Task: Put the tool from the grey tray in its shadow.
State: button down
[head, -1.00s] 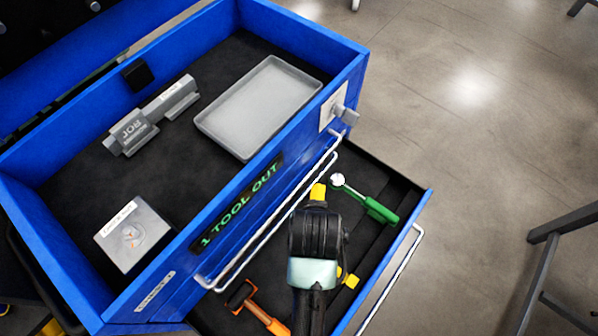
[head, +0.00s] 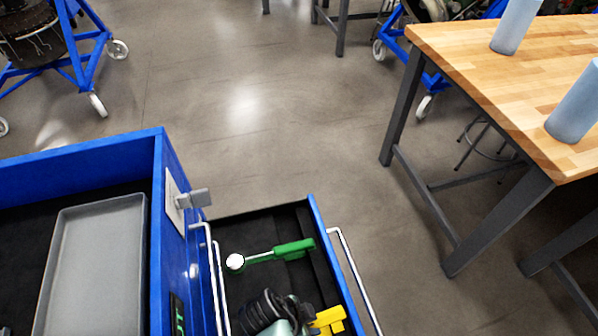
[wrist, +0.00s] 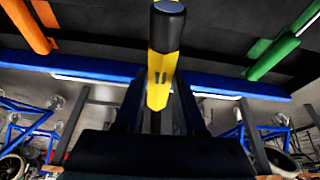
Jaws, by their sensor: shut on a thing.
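My gripper (wrist: 160,108) is shut on a yellow tool (wrist: 162,62) with a black end, which stands out between the fingers in the wrist view. In the head view the yellow tool (head: 329,320) shows beside my dark gripper (head: 285,318), over the open lower drawer (head: 262,218). The drawer's black lining shows behind the tool in the wrist view; I cannot tell whether they touch. The tool's shadow is not clearly visible. The grey tray (head: 78,212) is in the upper blue drawer at left, and its visible part is empty.
A green-handled ratchet (head: 290,249) lies in the lower drawer, near my gripper. An orange handle (wrist: 28,24) shows in the wrist view. The upper drawer's blue wall (head: 160,215) stands left of the lower drawer. A wooden table (head: 520,85) is at right; open floor lies beyond.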

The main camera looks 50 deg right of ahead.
aim_at(312, 326)
jog(key=shift+s+d+f+m, duration=0.1)
jog(key=shift+d+f+m, duration=0.1)
jog(key=shift+f+m, duration=0.3)
notch_tip(312, 326, down, 3)
jog(key=b, duration=0.3)
jog(key=shift+s+r, duration=0.1)
jog(key=shift+s, duration=0.05)
jog(key=shift+f+b, duration=0.6)
jog(key=shift+f, duration=0.65)
jog(key=shift+f+b, duration=0.4)
jog(key=shift+f, duration=0.05)
jog(key=shift+f+b, duration=0.45)
jog(key=shift+f, duration=0.55)
dwell(0.5)
